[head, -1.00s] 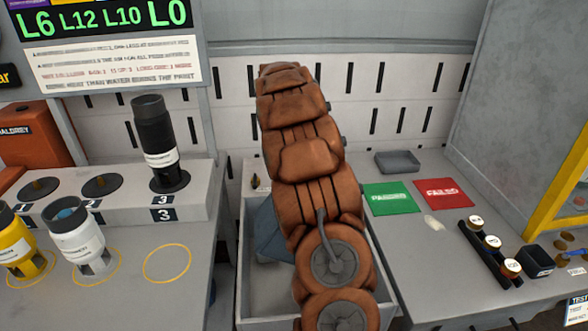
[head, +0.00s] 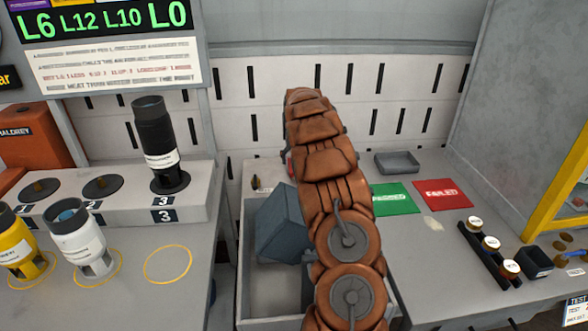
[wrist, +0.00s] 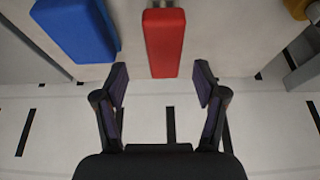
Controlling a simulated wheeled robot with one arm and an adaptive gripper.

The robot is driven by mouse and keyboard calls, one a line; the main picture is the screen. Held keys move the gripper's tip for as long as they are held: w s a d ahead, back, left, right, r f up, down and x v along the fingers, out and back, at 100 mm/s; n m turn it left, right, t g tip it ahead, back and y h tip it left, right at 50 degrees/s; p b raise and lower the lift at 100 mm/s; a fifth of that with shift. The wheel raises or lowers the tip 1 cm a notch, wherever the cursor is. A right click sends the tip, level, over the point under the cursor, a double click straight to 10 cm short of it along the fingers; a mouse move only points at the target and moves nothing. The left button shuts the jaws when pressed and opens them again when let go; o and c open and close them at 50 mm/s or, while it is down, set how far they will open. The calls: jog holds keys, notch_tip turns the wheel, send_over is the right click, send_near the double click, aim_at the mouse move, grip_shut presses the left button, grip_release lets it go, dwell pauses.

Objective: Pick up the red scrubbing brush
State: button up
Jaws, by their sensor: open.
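My gripper (wrist: 160,78) is open and empty. Its two fingers are spread either side of the red object's line, and the near end of the red object lies between or just beyond the fingertips; I cannot tell the depth. In the head view my arm hides the gripper, and only a small red sliver shows at the arm's left edge.
A blue block (wrist: 75,28) lies left of the red object. In the head view, a blue-grey box (head: 280,222) sits tilted in a grey bin (head: 240,285) below my arm. Green (head: 395,198) and red (head: 443,194) mats and a small grey tray (head: 397,162) lie to the right.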

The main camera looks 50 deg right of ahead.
jog(key=shift+a+p+x, duration=0.15)
jog(key=shift+p+x, duration=0.1)
jog(key=shift+x, duration=0.85)
jog(key=shift+a+p+x, duration=0.15)
jog(key=shift+p+x, duration=0.05)
jog(key=shift+x, duration=0.85)
jog(key=shift+f, duration=0.35)
jog(key=c, duration=1.3)
jog(key=shift+o, duration=0.2)
jog(key=shift+r, duration=0.15)
jog(key=shift+r, duration=0.3)
notch_tip(320, 180, up, 10)
jog(key=shift+f+b, duration=0.15)
jog(key=shift+b, duration=0.6)
